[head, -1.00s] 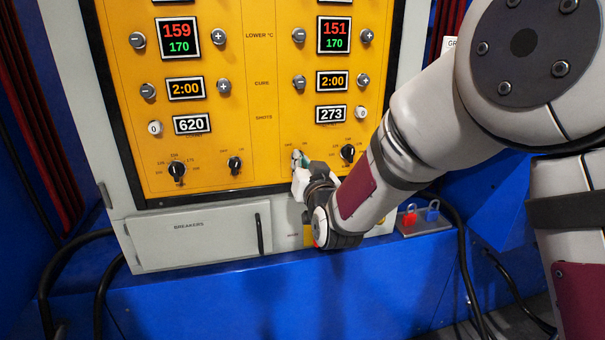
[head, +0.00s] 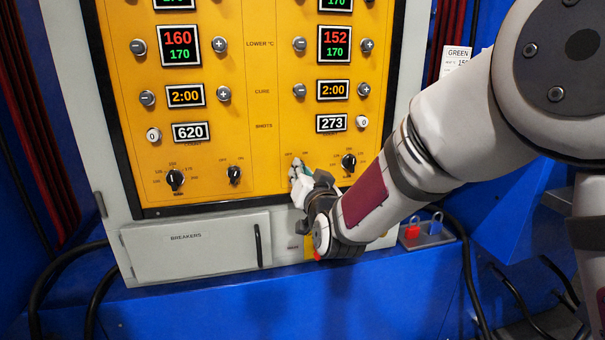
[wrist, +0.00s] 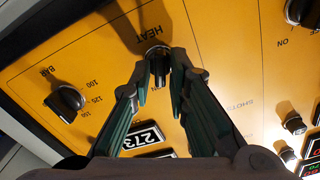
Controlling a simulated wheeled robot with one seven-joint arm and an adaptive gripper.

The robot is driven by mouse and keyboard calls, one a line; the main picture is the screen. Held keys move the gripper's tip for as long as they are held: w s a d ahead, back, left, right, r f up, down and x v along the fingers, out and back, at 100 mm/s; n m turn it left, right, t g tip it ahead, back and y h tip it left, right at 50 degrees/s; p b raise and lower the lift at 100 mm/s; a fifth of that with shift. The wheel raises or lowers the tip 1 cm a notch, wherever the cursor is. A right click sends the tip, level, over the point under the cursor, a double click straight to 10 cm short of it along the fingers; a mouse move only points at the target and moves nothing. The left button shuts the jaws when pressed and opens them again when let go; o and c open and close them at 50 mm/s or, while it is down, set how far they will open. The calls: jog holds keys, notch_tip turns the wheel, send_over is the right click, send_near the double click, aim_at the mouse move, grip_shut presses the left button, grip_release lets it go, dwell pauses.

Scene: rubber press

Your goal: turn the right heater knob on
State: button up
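In the head view my gripper (head: 298,170) is at the panel below the right 273 counter and hides most of this knob. Its pointer position is not clear.
The right pressure knob (head: 349,161) is just right of my gripper; it also shows in the wrist view (wrist: 67,102). The left heater knob (head: 235,175) is to the left. A breaker door (head: 190,250) is below. Padlocks (head: 412,231) stand at lower right.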

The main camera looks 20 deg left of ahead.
jog(key=shift+o, duration=0.3)
jog(key=v, duration=1.2)
jog(key=shift+s, duration=0.1)
jog(key=s+d+f+g+h, duration=0.2)
jog(key=s+d+g+h, duration=0.25)
jog(key=d, duration=0.65)
jog(key=s+d+f+g+h, duration=0.1)
jog(key=s+d+g+h, duration=0.2)
jog(key=s+d, duration=0.5)
jog(key=s+d+m+g+h, duration=0.1)
jog(key=s+d+g, duration=0.1)
jog(key=s+d, duration=0.45)
jog(key=s+d+g, duration=0.3)
jog(key=s, duration=0.6)
jog(key=s+d+m+g+h, duration=0.1)
jog(key=s+d+g, duration=0.1)
jog(key=s+d, duration=0.35)
notch_tip(320, 180, up, 25)
jog(key=s+t+p, duration=0.1)
jog(key=t+p, duration=0.2)
jog(key=p, duration=2.1)
jog(key=shift+s+a, duration=0.4)
jog(key=shift+a, duration=0.05)
